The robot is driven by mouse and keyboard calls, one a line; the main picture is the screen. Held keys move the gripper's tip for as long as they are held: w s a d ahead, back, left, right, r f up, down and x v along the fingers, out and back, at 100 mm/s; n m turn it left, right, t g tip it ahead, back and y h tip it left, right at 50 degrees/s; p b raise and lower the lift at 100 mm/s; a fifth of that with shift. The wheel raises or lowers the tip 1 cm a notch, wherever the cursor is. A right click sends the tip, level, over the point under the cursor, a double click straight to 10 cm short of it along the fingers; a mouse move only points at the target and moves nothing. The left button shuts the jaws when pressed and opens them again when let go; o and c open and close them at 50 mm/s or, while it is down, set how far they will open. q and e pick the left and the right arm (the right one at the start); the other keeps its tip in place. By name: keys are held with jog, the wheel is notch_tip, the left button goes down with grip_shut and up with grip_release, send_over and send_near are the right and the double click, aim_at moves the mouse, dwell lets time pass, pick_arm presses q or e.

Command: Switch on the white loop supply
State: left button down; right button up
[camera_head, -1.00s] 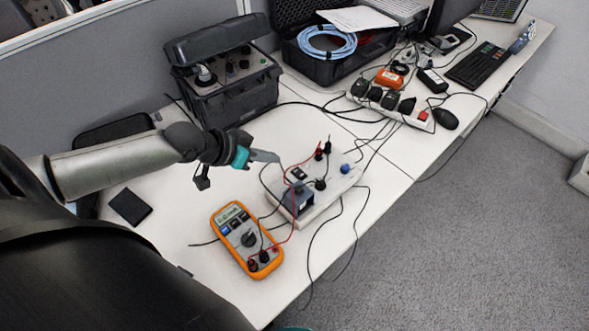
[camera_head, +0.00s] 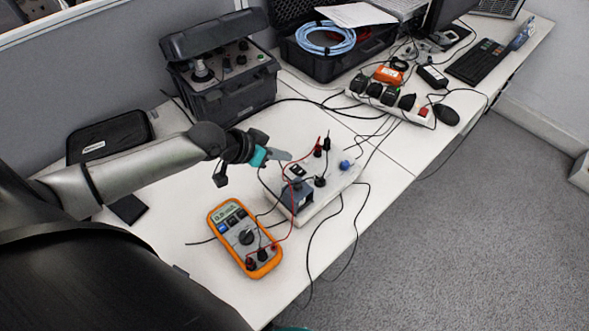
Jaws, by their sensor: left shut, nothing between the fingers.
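The white loop supply (camera_head: 333,183) is a low white box on the desk, right of the orange multimeter. On its top are a small black switch (camera_head: 298,170), a black knob (camera_head: 320,181), a blue knob (camera_head: 345,165) and dark terminals with red and black leads. A grey block (camera_head: 295,197) is at its front left. My left gripper (camera_head: 285,156) is shut and empty, its fingertips just above and beyond the switch in the picture; I cannot tell whether they touch the box. The switch's position is too small to read. My right gripper is not in view.
An orange multimeter (camera_head: 244,237) lies in front, with leads to the box. A black cased instrument (camera_head: 222,75) stands behind. A power strip (camera_head: 392,106) and cables lie at the back right. The desk's edge runs close to the box's right.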

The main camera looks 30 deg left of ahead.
aim_at(301, 171)
pick_arm(q)
jog(key=b+x, duration=0.1)
jog(key=x, duration=0.4)
notch_tip(301, 171, down, 2)
jog(key=shift+s+d+f+b, duration=0.1)
jog(key=shift+f+b, duration=0.1)
jog(key=shift+b, duration=0.35)
jog(key=shift+f, duration=0.65)
jog(key=shift+d, duration=0.1)
jog(key=shift+s+d+f, duration=0.1)
jog(key=shift+s+f, duration=0.05)
jog(key=shift+f, duration=0.15)
